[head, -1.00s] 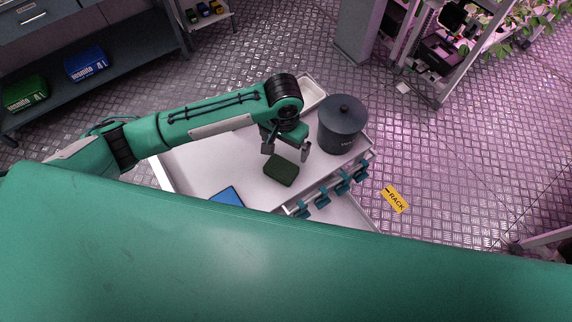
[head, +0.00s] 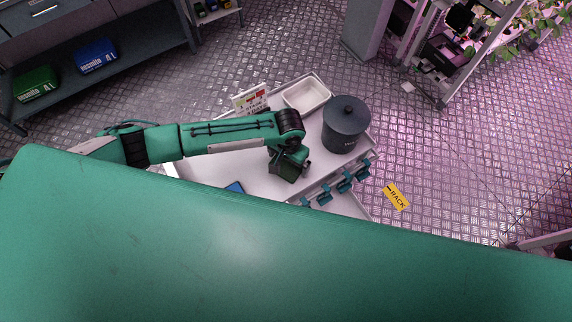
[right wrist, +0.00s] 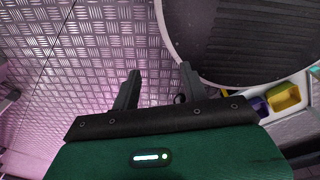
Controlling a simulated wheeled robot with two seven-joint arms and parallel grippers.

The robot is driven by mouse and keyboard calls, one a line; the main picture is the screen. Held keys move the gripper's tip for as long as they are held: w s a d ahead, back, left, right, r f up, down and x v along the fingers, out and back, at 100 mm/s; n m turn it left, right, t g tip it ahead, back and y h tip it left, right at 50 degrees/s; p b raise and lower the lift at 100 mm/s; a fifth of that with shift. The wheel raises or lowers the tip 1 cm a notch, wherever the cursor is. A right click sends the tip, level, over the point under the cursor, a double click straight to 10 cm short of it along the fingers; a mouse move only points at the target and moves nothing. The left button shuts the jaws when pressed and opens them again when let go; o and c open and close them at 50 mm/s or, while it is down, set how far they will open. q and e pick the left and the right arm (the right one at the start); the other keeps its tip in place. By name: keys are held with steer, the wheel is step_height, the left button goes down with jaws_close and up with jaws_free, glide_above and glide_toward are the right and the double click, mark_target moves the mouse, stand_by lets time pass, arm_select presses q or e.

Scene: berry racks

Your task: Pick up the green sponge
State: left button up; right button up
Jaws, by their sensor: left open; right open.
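The dark green sponge (head: 284,177) lies on the white cart top (head: 215,172) in the head view, partly hidden by my left gripper. My left gripper (head: 291,170) is open and is right over the sponge, with a finger showing at the sponge's right side. I cannot tell whether the fingers touch it. My right gripper (right wrist: 160,83) shows in the right wrist view, open and empty, with patterned metal floor behind its fingers.
A dark grey lidded bin (head: 345,127) stands just right of my left gripper. A white tray (head: 307,95) and a small sign (head: 250,98) are behind. A blue item (head: 235,187) lies to the left. Teal clips (head: 345,182) line the cart's right edge.

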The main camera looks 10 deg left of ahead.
arm_select(q)
steer(key=c, duration=0.9)
steer(key=shift+o, duration=0.2)
arm_select(e)
steer(key=shift+a, duration=0.65)
steer(key=shift+d, duration=0.1)
arm_select(q)
steer(key=shift+r, duration=0.55)
step_height(320, 180, up, 19)
steer(key=b, duration=0.4)
arm_select(e)
steer(key=shift+f, duration=2)
